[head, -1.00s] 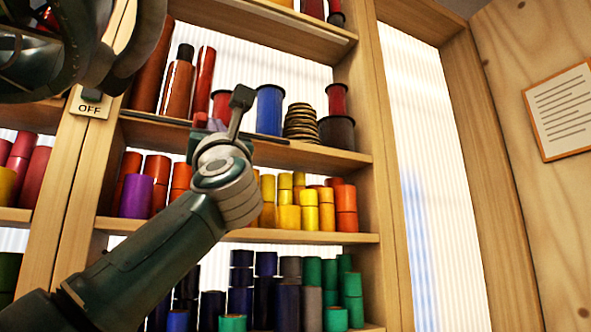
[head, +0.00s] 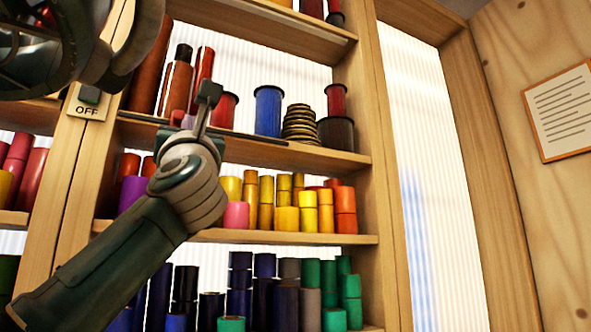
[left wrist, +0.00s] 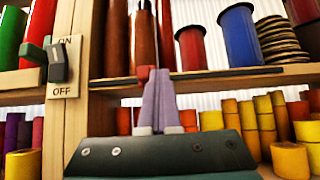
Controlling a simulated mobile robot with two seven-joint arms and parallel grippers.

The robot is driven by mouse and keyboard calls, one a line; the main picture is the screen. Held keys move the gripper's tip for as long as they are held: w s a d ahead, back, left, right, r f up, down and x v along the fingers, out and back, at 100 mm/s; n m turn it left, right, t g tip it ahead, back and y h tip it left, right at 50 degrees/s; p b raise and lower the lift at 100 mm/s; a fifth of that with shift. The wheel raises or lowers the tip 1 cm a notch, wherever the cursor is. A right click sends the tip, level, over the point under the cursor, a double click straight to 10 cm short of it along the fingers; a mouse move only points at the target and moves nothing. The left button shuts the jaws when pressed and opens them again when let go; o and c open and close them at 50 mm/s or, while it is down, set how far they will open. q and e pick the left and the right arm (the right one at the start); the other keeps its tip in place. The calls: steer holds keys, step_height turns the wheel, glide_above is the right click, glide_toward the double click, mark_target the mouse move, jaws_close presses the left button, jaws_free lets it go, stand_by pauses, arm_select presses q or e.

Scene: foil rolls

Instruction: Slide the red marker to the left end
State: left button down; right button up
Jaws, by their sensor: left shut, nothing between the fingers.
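The red marker (left wrist: 146,73) is a small red block on the dark rail (left wrist: 225,73) along the front edge of a shelf. In the head view the marker (head: 177,117) is small and partly hidden, near the left part of the rail (head: 245,139). My left gripper (head: 188,121) is shut and empty, its lavender fingers pointing up at the rail. In the left wrist view the fingertips (left wrist: 158,74) are just right of the marker and seem to touch it. Some rail shows left of the marker, up to the wooden post. My right gripper is not in view.
A switch plate (head: 88,103) marked OFF is on the post (head: 73,170) left of the rail. Red and brown rolls (left wrist: 117,38), a red spool (left wrist: 190,47) and a blue spool (left wrist: 240,35) stand behind the rail. Yellow and orange rolls (head: 286,219) fill the shelf below.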

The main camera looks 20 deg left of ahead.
arm_select(q)
steer(key=shift+s+a, duration=0.4)
steer(key=shift+s, duration=0.1)
steer(key=shift+s+a, duration=0.15)
steer(key=shift+a, duration=0.05)
steer(key=shift+s+a+p, duration=0.95)
steer(key=shift+s+a, duration=0.65)
steer(key=shift+s, duration=0.3)
steer(key=shift+s+a, duration=0.3)
steer(key=shift+w+d, duration=0.1)
stand_by(0.3)
